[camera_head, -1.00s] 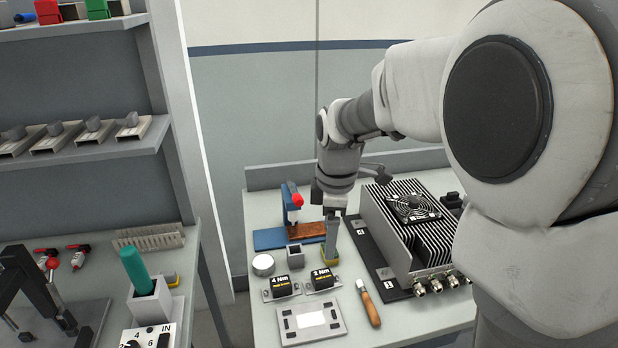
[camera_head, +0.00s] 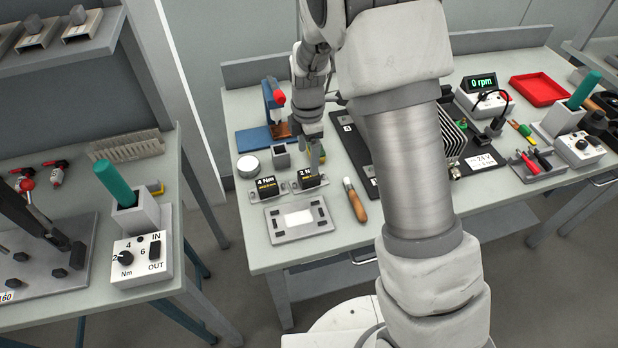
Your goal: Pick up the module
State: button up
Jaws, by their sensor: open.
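No thing in view is clearly marked as the module. A finned metal box (camera_head: 453,132) on a black plate (camera_head: 357,150) is mostly hidden behind my arm. My gripper (camera_head: 316,158) points down over the left part of the bench, just behind the block marked 2 Nm (camera_head: 311,179). It is open, and I see nothing held in it. The fingertips are small and partly merge with things behind them, so I cannot tell whether they touch anything.
A block marked 4 Nm (camera_head: 268,188), a grey plate (camera_head: 299,219), a wooden-handled tool (camera_head: 355,201) and a round tin (camera_head: 248,166) crowd the gripper. A blue stand (camera_head: 273,100) is behind. A red tray (camera_head: 539,90) lies far right.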

aim_at(309, 173)
jog(key=f, duration=0.7)
jog(key=shift+s+d+f, duration=0.1)
jog(key=shift+s, duration=0.15)
grip_shut()
